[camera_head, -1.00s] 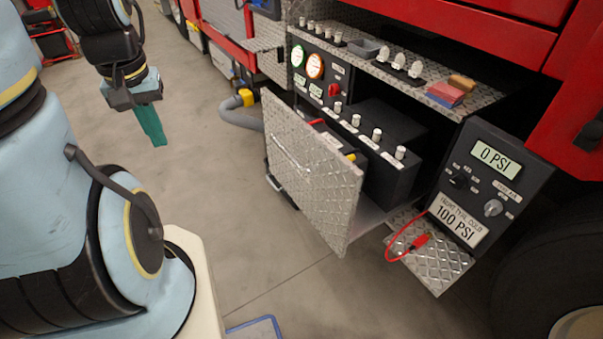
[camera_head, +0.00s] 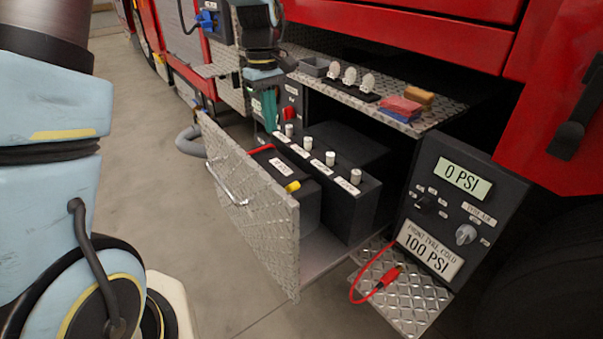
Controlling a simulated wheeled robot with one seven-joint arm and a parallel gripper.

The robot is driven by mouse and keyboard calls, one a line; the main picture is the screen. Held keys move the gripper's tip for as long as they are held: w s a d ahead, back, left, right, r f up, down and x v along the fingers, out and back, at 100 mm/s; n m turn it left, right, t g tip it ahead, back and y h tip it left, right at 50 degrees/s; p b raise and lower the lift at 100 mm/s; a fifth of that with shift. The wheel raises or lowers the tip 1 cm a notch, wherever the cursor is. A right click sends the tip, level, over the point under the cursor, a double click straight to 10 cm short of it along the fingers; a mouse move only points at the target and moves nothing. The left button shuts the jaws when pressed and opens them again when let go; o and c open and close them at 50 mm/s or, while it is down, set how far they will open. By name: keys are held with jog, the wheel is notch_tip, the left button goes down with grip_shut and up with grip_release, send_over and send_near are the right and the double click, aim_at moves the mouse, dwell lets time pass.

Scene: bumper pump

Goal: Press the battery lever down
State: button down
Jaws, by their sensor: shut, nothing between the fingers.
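A small red lever (camera_head: 289,113) sits on the dark upright panel inside the open compartment. I take it for the battery lever, but its label is too small to read. My gripper (camera_head: 269,124) hangs in front of that panel with its teal fingers pointing down, shut and empty. Its fingertips show just left of the red lever; I cannot tell whether they touch it. My gripper and wrist cover the gauges and part of the panel.
An open diamond-plate door (camera_head: 250,205) stands in front of the black battery box (camera_head: 290,178). White-topped knobs (camera_head: 330,158) line the ledge below the lever. A diamond-plate shelf (camera_head: 440,106) overhangs the compartment. A pressure panel (camera_head: 462,208) stands at right.

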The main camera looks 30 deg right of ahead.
jog(key=shift+s+d+f, duration=0.1)
jog(key=shift+d+f, duration=0.05)
jog(key=shift+d, duration=0.7)
jog(key=s+f+p, duration=0.1)
jog(key=f, duration=0.3)
jog(key=s+f, duration=0.1)
jog(key=f, duration=0.2)
jog(key=s+f+p, duration=0.1)
jog(key=f, duration=0.3)
jog(key=shift+d+f+p, duration=0.2)
jog(key=shift+f+p, duration=0.1)
jog(key=shift+p, duration=0.05)
jog(key=shift+s+d+f, duration=0.1)
jog(key=shift+s+f, duration=0.25)
jog(key=shift+f, duration=0.15)
jog(key=shift+s, duration=0.15)
